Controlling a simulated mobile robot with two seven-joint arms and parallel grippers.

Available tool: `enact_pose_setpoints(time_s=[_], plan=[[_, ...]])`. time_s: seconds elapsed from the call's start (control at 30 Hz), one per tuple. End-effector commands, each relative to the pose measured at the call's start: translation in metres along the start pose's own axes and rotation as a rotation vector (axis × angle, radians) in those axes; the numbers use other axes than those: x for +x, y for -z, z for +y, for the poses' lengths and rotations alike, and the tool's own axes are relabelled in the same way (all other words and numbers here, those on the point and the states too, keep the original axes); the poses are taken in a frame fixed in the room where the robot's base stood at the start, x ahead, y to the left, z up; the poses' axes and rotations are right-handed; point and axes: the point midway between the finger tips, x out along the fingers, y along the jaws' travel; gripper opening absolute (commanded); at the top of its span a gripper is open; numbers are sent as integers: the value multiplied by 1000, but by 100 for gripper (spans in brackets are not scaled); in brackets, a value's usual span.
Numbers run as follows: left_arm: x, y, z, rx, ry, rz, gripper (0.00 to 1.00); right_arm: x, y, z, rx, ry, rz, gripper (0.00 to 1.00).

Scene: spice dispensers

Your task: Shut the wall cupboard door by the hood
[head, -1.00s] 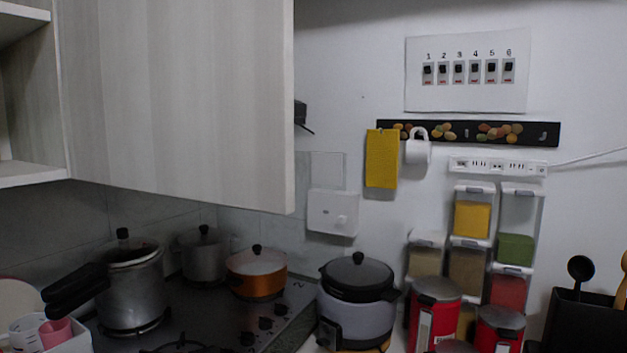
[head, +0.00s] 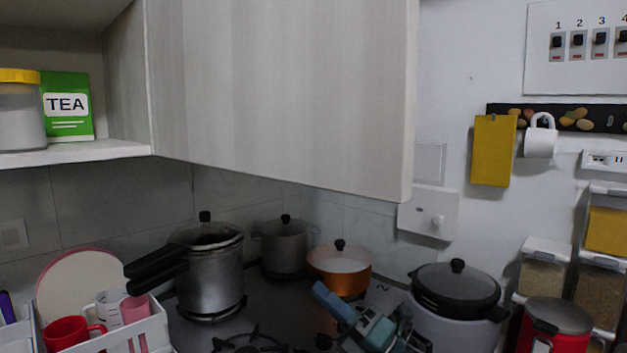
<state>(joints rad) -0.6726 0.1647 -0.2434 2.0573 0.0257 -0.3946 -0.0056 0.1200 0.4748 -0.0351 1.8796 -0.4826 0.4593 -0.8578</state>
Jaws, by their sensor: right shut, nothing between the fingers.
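The wall cupboard door (head: 290,90) is a large pale wood-grain panel across the upper middle of the head view. It stands open, with its free edge at the right, near the wall switches. To its left the cupboard's open shelf (head: 75,153) shows. My right gripper (head: 346,304), with blue-teal fingers, is low in the middle of the view, below the door and apart from it in the picture. It is shut and empty, in front of the orange pot. My left gripper is not in view. No hood can be made out.
A jar (head: 22,115) and a green tea box (head: 67,105) stand on the shelf. A pressure cooker (head: 208,270), a grey pot (head: 286,248) and an orange pot (head: 340,268) stand on the hob below. A rice cooker (head: 455,300) is at right, and a white dish rack (head: 130,338) at lower left.

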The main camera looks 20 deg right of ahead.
Motion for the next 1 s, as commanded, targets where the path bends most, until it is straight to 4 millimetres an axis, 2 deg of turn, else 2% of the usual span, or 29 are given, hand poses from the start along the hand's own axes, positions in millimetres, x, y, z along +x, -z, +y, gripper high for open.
enact_pose_setpoints(time_s=[0.03,0.1,0.2,0.3,0.4,0.5,0.6,0.73,0.87,1.0], plan=[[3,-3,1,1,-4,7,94,18,-17,30,-232,-113,70,0],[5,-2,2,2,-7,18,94,35,-33,69,-550,-252,153,0],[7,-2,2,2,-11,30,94,47,-51,120,-1002,-438,255,0],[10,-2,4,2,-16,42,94,47,-68,163,-1436,-600,339,0],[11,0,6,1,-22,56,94,41,-85,195,-1802,-722,411,0],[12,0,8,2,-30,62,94,32,-100,217,-2069,-800,471,0],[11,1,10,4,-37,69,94,25,-110,230,-2228,-845,512,0],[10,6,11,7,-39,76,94,23,-114,236,-2305,-868,536,0],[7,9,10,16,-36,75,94,33,-105,235,-2306,-872,537,0],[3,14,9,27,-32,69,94,53,-86,232,-2303,-874,535,0]])
